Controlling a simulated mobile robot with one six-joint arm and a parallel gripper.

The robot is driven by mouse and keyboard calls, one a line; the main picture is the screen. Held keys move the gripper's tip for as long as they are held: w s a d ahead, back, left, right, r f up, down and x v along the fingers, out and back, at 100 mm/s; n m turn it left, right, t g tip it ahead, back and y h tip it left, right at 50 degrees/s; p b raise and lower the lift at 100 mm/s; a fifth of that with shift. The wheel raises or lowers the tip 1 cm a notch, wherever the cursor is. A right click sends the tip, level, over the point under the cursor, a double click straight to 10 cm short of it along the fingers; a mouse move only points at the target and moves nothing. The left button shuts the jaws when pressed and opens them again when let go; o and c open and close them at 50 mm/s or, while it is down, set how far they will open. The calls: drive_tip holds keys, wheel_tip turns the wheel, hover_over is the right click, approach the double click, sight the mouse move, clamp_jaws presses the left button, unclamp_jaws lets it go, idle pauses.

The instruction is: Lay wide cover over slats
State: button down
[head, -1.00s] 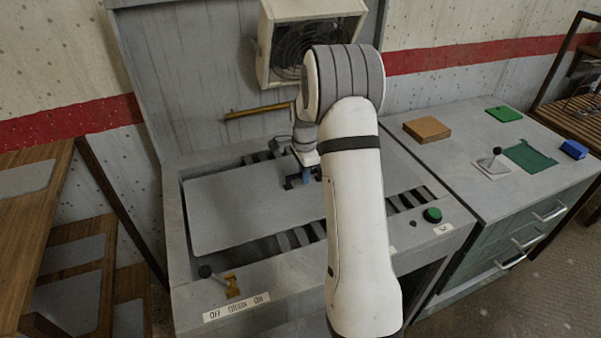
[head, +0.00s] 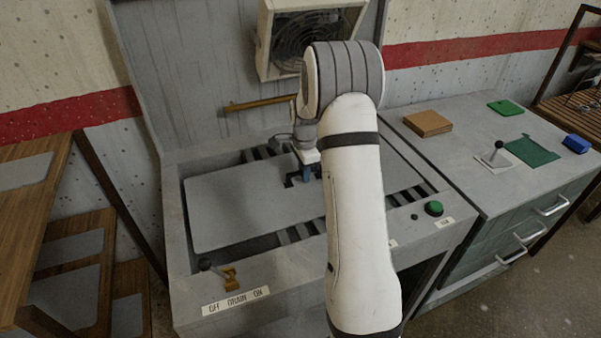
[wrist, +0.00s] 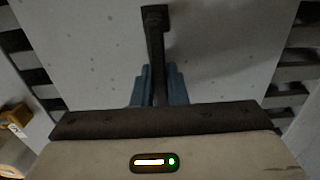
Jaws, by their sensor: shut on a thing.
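The wide cover (head: 240,200) is a flat light-grey sheet in the machine's recessed top. Dark slats (head: 300,233) show along its near edge and beyond its far edge. The cover also fills the middle of the wrist view (wrist: 225,50), with slats (wrist: 290,75) at both sides. A dark bar handle (wrist: 155,50) stands on the cover. My gripper (head: 305,175) is at the handle, its blue fingers (wrist: 158,88) shut on it. My arm hides part of the cover's right side in the head view.
A lever with a yellow bracket (head: 230,278) and a green button (head: 433,208) sit on the machine's front rim. A brass bar (head: 262,103) is on the raised back lid (head: 185,70). A counter (head: 470,160) with small items stands at right.

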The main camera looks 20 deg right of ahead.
drive_tip(key=shift+f, duration=0.1)
drive_tip(key=c, duration=1.4)
unclamp_jaws()
drive_tip(key=shift+o, duration=0.2)
wheel_tip(320, 180, up, 8)
drive_tip(key=shift+f+b, duration=0.1)
drive_tip(key=shift+b, duration=0.45)
drive_tip(key=s+a+r+n+t, duration=0.1)
drive_tip(key=s+a+r+n, duration=0.3)
drive_tip(key=s, duration=0.3)
drive_tip(key=s+a+r+n, duration=0.3)
drive_tip(key=s+n, duration=0.1)
drive_tip(key=s, duration=0.3)
drive_tip(key=s+a+r+n+t, duration=0.1)
drive_tip(key=s+a+r+n, duration=0.35)
drive_tip(key=s, duration=0.25)
drive_tip(key=s+a+f+n+t, duration=0.1)
drive_tip(key=s+a+f+n, duration=0.1)
drive_tip(key=s+n, duration=0.3)
drive_tip(key=s, duration=0.4)
drive_tip(key=shift+s+f, duration=0.25)
drive_tip(key=shift+s, duration=0.1)
